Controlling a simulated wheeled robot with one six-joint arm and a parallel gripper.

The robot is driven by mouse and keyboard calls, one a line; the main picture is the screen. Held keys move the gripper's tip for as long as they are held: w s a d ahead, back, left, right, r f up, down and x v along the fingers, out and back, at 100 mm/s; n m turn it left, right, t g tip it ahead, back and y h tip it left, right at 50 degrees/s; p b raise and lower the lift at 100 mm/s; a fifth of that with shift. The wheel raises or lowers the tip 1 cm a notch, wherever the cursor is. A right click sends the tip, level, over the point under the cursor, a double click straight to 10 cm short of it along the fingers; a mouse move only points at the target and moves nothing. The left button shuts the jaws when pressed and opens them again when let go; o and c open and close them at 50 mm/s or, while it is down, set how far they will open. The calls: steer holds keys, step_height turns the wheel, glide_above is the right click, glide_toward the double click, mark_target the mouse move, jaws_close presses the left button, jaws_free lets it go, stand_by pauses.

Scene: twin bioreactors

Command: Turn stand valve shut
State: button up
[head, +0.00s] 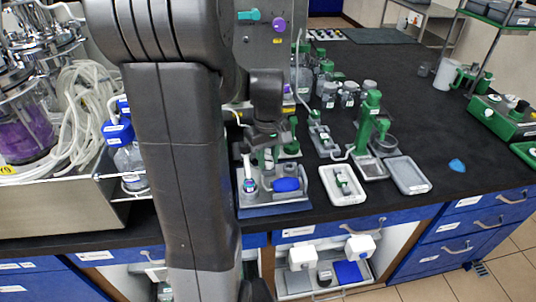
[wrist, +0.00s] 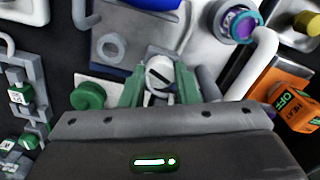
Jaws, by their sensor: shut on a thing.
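The stand valve shows in the wrist view as a round white knob (wrist: 160,72) with a dark slot across its face. My gripper (wrist: 160,84) has its two green fingers on either side of the knob, shut on it. The slot runs slantwise in the picture. In the head view my gripper (head: 266,158) points down over a small grey stand on a blue base (head: 275,209). The knob itself is hidden there by my gripper and the stand parts.
A blue cylinder (head: 287,184) is at the stand's front. A white tray (head: 347,197) with a green-handled item and a grey tray (head: 408,176) lie to the right. In the wrist view an orange box (wrist: 286,100) marked HEAT and OFF is at right.

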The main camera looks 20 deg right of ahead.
mark_target(268, 160)
steer(key=m+p, duration=0.1)
steer(key=m, duration=0.5)
steer(key=shift+r, duration=0.1)
steer(key=m+p, duration=0.1)
steer(key=m, duration=0.6)
steer(key=shift+m, duration=0.3)
stand_by(0.3)
steer(key=o, duration=1)
step_height(268, 160, up, 14)
steer(key=shift+f+p, duration=0.15)
steer(key=shift+p, duration=0.4)
steer(key=shift+f, duration=0.1)
